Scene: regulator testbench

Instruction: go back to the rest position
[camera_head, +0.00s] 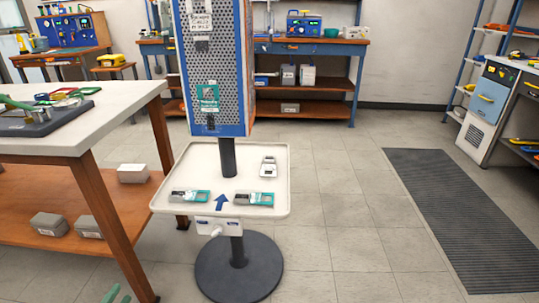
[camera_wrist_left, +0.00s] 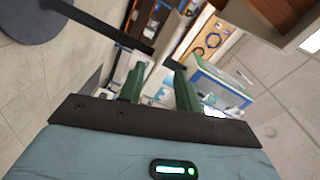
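My left gripper (camera_head: 117,293) shows only as green fingertips at the bottom edge of the head view, left of the round stand base. In the left wrist view its two green fingers (camera_wrist_left: 160,88) stand apart, with only background between them. It is open and empty. My right gripper is in neither view.
A white tray (camera_head: 221,154) on a black post holds several small devices. Its round black base (camera_head: 238,270) stands on the floor. A white-topped table (camera_head: 70,131) with wooden legs is at the left. The floor at the right is clear around a dark mat (camera_head: 461,216).

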